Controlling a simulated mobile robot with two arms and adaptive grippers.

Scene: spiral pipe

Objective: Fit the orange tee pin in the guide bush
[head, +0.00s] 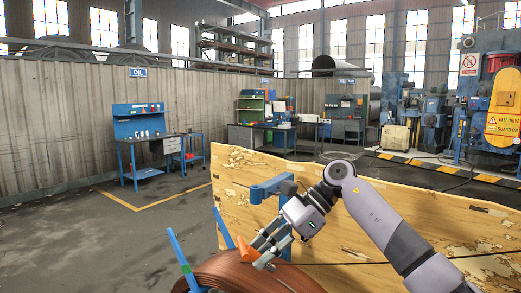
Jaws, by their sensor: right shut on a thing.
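My right gripper (262,252) hangs over the coil, its fingers closed around the orange tee pin (243,249). The pin shows as a small orange piece at the fingertips, and part of it is hidden by the fingers. A blue bracket (268,191) stands at the wooden board, behind and above the gripper. I cannot clearly tell the guide bush apart in this view; it may be hidden by the gripper or too small. My left gripper is not in view.
A reddish-brown coil (228,279) lies below the gripper. Blue posts (178,250) rise at its left side. A worn wooden board (330,190) stands behind my right arm. Open floor (120,250) lies to the left, with a blue workbench (145,150) farther back.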

